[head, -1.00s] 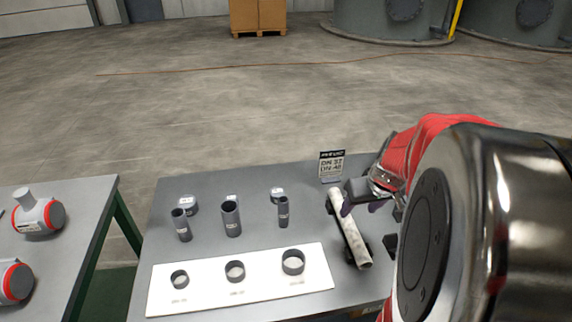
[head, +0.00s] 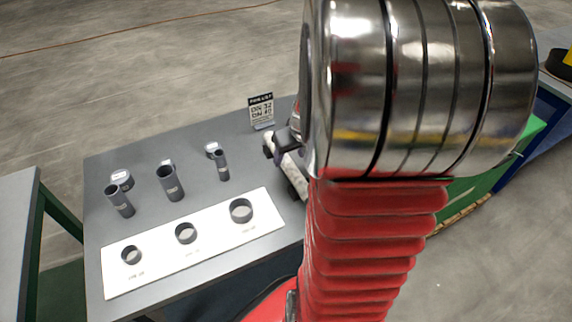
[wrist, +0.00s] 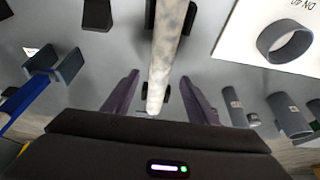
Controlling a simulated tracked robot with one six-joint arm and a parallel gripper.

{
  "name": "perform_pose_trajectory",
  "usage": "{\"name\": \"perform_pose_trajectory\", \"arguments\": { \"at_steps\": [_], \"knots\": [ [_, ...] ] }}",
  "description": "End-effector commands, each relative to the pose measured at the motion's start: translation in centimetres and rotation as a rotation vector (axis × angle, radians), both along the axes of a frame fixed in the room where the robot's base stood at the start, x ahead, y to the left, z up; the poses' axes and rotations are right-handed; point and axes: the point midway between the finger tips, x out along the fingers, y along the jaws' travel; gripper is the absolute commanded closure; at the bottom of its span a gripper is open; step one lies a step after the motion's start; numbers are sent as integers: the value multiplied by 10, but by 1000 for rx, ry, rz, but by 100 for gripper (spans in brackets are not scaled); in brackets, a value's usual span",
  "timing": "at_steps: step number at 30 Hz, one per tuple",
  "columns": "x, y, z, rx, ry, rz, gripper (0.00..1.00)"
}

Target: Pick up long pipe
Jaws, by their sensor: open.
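The long pipe (wrist: 168,50) is a pale, mottled tube. In the wrist view it runs from the top edge down between the two dark fingers of my gripper (wrist: 159,78), which are apart with a gap on both sides. Whether the fingers are level with the pipe or above it I cannot tell. In the head view only a short piece of the long pipe (head: 296,176) shows beside my arm, which hides the rest. My gripper (head: 279,146) also shows there, partly hidden, at the table's right side.
A grey table (head: 95,215) carries short dark pipes (head: 170,184) and a white board (head: 130,280) with several rings. A sign (head: 261,111) stands close behind my gripper. Dark blocks (wrist: 156,15) are near the pipe.

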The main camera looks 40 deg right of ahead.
Motion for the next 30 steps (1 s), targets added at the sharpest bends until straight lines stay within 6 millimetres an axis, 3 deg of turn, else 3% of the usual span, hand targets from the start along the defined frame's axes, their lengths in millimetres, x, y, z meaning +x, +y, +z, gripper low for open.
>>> {"name": "perform_pose_trajectory", "arguments": {
  "at_steps": [12, 30],
  "knots": [
    [13, -3, -39, 1, 1, 0, 48],
    [14, -4, -41, -1, 0, 0, 48]
  ]
}}
